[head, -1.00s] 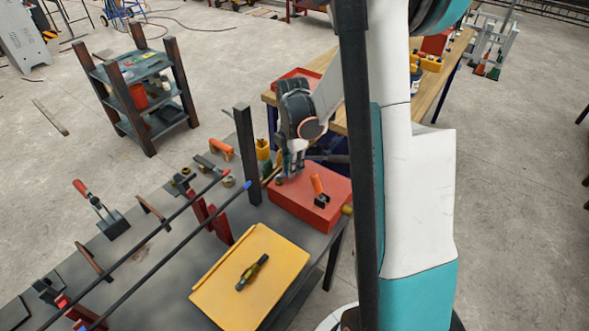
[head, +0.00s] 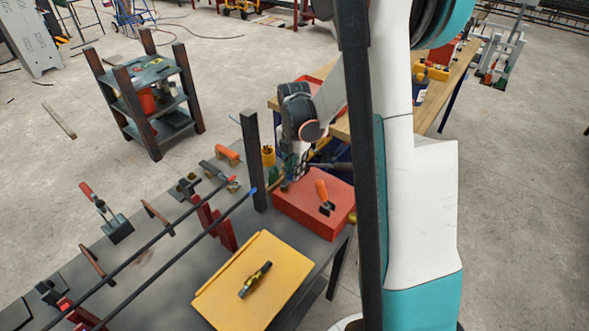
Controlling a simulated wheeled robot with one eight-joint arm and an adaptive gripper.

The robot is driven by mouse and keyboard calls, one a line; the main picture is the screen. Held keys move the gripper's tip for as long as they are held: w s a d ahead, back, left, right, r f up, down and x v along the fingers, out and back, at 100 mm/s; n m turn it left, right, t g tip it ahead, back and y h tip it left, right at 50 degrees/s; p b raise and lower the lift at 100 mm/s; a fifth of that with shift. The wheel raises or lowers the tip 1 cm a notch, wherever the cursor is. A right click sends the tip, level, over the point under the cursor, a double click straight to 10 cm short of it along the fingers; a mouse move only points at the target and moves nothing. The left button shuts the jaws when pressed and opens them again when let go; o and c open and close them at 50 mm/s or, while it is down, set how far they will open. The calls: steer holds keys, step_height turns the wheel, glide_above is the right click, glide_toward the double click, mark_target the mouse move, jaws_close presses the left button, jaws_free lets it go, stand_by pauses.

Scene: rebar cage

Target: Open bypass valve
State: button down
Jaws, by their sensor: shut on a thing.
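A red box (head: 300,211) sits on the right end of the dark bench. It carries an orange-handled lever (head: 321,190) on a dark mount, with the handle tilted up, and a brass fitting (head: 352,219) on its right end. My gripper (head: 288,183) points down at the box's back left corner, left of and apart from the orange handle. Its jaws are shut on a small part at that corner. The fingers and wrist hide most of this part, so I cannot tell its shape or whether it is a valve.
A dark upright post (head: 254,160) stands just left of my gripper. A yellow board (head: 262,292) with a dark and yellow tool (head: 255,280) lies in front of the box. Two long bars (head: 150,243) cross the bench at left. A wooden table (head: 437,92) stands behind.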

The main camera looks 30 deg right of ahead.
steer(key=c, duration=1.6)
jaws_free()
steer(key=shift+o, duration=0.2)
steer(key=shift+r, duration=0.1)
step_height(320, 180, up, 12)
